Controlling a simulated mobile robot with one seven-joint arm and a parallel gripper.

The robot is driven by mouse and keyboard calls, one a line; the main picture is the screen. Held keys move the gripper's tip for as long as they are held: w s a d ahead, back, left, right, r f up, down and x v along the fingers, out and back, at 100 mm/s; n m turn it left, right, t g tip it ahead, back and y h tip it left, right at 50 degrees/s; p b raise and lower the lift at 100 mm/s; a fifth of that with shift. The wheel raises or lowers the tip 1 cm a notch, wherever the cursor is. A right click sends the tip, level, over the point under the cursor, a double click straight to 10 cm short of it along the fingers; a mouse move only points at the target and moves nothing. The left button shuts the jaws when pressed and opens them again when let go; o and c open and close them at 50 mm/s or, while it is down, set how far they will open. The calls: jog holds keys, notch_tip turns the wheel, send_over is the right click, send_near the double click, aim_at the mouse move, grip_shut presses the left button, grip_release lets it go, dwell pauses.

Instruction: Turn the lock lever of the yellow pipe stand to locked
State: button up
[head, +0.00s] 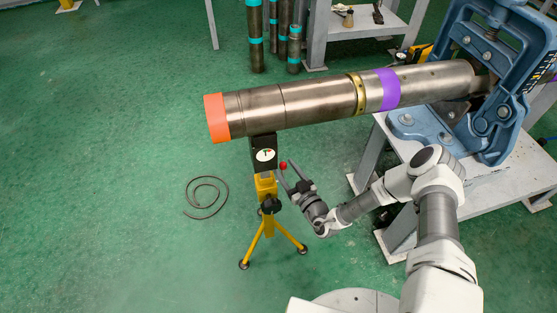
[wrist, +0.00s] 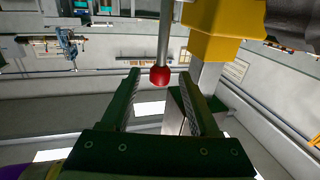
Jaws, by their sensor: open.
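The yellow pipe stand (head: 265,187) stands on three legs under the pipe, left of my gripper. Its black head (head: 258,143) carries a round white dial (head: 265,155) with small marks too fine to read. The lock lever shows as a red ball (head: 283,166) at the stand's right side. In the wrist view the lever is a grey rod (wrist: 166,35) ending in the red ball (wrist: 160,76). My gripper (head: 288,171) is open; the ball appears between its fingertips (wrist: 161,76), with gaps on both sides. Contact is not visible. The yellow stand body (wrist: 222,30) is close by.
A long steel pipe (head: 310,99) with an orange end runs from the stand to a blue vise (head: 490,100) on a grey bench (head: 490,195). A cable coil (head: 205,198) lies left of the stand. The green floor (head: 110,170) at left is mostly clear.

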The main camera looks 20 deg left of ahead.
jog(key=x, duration=0.5)
jog(key=shift+d, duration=0.1)
grip_shut()
dwell(1.3)
